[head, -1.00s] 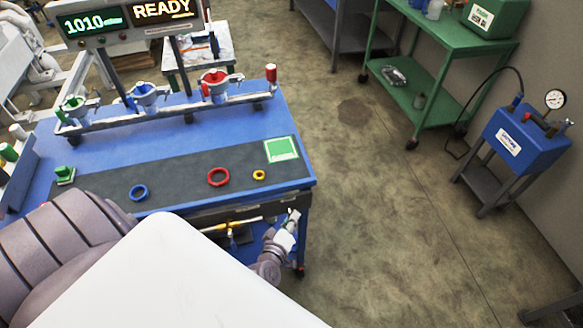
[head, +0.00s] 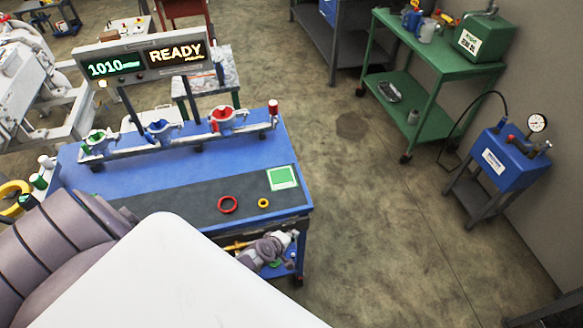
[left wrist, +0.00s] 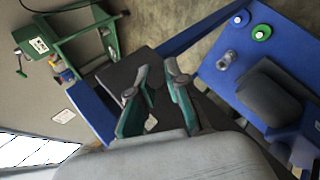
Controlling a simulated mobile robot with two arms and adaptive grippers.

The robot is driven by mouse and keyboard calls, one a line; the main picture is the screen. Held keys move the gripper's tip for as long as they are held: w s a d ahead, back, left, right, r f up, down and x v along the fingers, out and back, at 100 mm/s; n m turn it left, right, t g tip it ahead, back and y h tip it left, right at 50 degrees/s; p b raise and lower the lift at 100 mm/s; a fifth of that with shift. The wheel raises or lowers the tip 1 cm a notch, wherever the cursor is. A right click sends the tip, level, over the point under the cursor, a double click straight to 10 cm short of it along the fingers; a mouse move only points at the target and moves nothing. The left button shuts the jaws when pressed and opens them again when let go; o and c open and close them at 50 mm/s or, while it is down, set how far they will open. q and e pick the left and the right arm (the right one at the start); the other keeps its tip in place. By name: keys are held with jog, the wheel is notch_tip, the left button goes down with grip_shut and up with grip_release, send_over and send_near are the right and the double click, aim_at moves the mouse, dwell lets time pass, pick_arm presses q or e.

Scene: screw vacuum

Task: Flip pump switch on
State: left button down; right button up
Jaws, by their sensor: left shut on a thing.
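I cannot make out a pump switch in either view. A blue box with a gauge (head: 510,158) stands on a dark stand at the far right of the head view. My left gripper (head: 283,262) is at the front right corner of the blue workbench (head: 175,178), low by its edge, far from that box. In the left wrist view its teal fingers (left wrist: 157,100) stand either side of a small gap with a small pale patch in it. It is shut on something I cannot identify. My right gripper is not in view.
A red ring (head: 228,204) and a yellow ring (head: 263,203) lie on the bench's dark strip. A green cart (head: 437,58) bears a green box (head: 484,38). Floor between bench and blue box is clear. My white arm part covers the lower left.

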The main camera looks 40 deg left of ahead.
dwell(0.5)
pick_arm(q)
jog(key=c, duration=1.4)
grip_release()
jog(key=shift+s+d+r, duration=0.2)
jog(key=shift+d+r, duration=0.1)
jog(key=shift+s+r, duration=0.25)
jog(key=v, duration=1)
jog(key=shift+s+a, duration=0.3)
jog(key=shift+a, duration=0.1)
jog(key=shift+r, duration=0.15)
